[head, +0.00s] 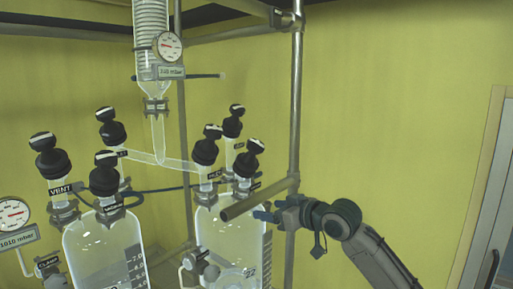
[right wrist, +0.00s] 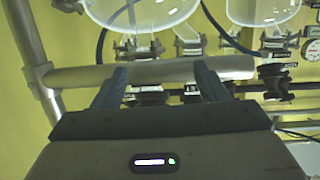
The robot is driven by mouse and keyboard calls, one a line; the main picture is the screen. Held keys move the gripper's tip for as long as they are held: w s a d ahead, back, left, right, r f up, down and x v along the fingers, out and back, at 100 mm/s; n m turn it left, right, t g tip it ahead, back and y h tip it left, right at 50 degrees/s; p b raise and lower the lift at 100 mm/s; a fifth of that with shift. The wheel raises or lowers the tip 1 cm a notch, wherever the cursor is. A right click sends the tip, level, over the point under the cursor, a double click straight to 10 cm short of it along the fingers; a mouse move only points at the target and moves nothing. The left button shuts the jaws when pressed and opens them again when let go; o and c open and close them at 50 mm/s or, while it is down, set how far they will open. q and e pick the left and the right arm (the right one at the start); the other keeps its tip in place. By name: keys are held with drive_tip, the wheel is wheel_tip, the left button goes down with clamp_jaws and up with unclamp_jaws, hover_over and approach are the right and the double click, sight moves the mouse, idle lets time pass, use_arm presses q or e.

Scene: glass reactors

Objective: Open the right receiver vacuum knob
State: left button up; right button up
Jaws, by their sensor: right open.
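The right receiver (head: 232,235) is a clear glass vessel with a graduated scale, at the lower middle of the head view. Several black knobs stand on its top, among them a front right knob (head: 248,160), a left knob (head: 205,150) and a rear knob (head: 232,122). Their labels are too small to read surely, so I cannot tell which is vacuum. My right gripper (head: 266,212) is open beside the receiver's right side, at the end of a steel bar. In the right wrist view, the open fingers (right wrist: 162,84) point toward the bar, with black knobs partly hidden behind it.
The horizontal steel bar (right wrist: 165,73) crosses in front of my right fingers and joins an upright post (head: 293,110). A left receiver (head: 100,250) with a VENT knob (head: 50,157) stands at left. A gauge (head: 168,46) hangs above. Free room lies right of the post.

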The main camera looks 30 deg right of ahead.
sight(258, 144)
drive_tip(key=d+r+t+y, duration=0.15)
drive_tip(key=d+r, duration=0.25)
drive_tip(key=r, duration=1.1)
drive_tip(key=shift+t, duration=0.45)
drive_tip(key=p+x, duration=0.1)
drive_tip(key=x, duration=0.1)
drive_tip(key=p+x, duration=0.2)
drive_tip(key=x, duration=0.1)
drive_tip(key=p+x, duration=0.2)
drive_tip(key=x, duration=0.1)
drive_tip(key=shift+w+a+r, duration=0.15)
drive_tip(key=shift+a+r, duration=0.1)
drive_tip(key=shift+a, duration=0.1)
drive_tip(key=shift+w+a+f+p, duration=0.1)
drive_tip(key=shift+w+a+p, duration=0.05)
drive_tip(key=shift+w, duration=0.2)
drive_tip(key=shift+w+a+f+p, duration=0.1)
drive_tip(key=shift+w+p, duration=0.05)
drive_tip(key=shift+w, duration=0.25)
drive_tip(key=c, duration=1)
